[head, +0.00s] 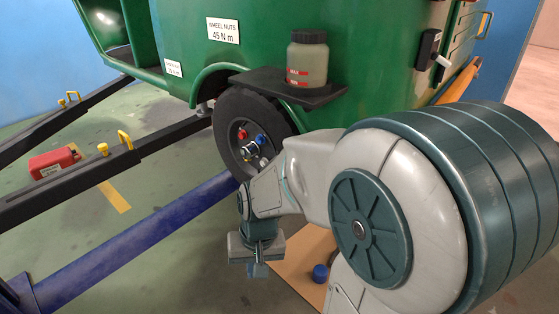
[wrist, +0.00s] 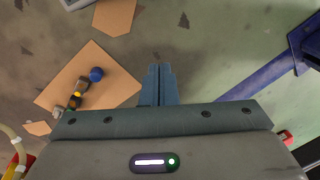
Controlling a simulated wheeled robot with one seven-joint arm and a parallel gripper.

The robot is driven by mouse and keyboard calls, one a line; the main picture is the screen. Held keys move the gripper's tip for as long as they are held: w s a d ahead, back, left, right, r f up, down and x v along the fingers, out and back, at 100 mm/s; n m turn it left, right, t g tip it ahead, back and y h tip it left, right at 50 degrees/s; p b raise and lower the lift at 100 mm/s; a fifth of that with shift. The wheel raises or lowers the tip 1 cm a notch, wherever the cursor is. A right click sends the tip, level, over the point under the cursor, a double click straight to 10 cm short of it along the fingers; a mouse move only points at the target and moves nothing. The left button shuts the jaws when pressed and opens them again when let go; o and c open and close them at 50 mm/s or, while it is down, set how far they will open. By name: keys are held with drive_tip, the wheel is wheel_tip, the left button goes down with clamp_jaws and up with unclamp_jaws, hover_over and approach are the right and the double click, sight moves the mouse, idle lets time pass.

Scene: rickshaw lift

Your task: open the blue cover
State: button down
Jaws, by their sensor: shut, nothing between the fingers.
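The green vehicle's wheel (head: 232,118) carries a small blue cap (head: 260,139) and a red cap (head: 242,134) near its hub. This blue cap may be the blue cover, but it is too small to tell its state. Another blue round piece (head: 320,272) lies on a tan mat on the floor; it also shows in the wrist view (wrist: 96,74). My gripper (head: 258,270) points down below the wheel, apart from both blue pieces. In the wrist view its fingers (wrist: 158,72) are together and empty.
A blue beam (head: 150,240) and dark shafts (head: 75,178) run left of the wheel. A bottle (head: 307,60) stands on the dark fender shelf above it. A red can (head: 52,162) lies at left.

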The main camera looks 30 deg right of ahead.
drive_tip(key=w+d+f+m+h+p, duration=0.45)
drive_tip(key=d+f+m, duration=0.2)
drive_tip(key=d, duration=0.25)
drive_tip(key=w+d+r+m+t+h+p, duration=0.25)
drive_tip(key=d+r+h, duration=0.2)
drive_tip(key=r, duration=0.25)
drive_tip(key=w+d+r+m+t+h+p, duration=0.1)
drive_tip(key=w+d+r+m+h, duration=0.1)
drive_tip(key=w+d+r+h, duration=0.3)
drive_tip(key=shift+y, duration=0.7)
drive_tip(key=b+x, duration=0.1)
drive_tip(key=x, duration=0.1)
drive_tip(key=b+x, duration=0.1)
drive_tip(key=x, duration=0.2)
drive_tip(key=r+b+x, duration=0.1)
drive_tip(key=x, duration=0.2)
drive_tip(key=shift+s+d, duration=0.3)
drive_tip(key=shift+d, duration=0.15)
drive_tip(key=shift+w+d+f+b, duration=0.35)
drive_tip(key=shift+d+b, duration=0.15)
drive_tip(key=shift+d, duration=0.1)
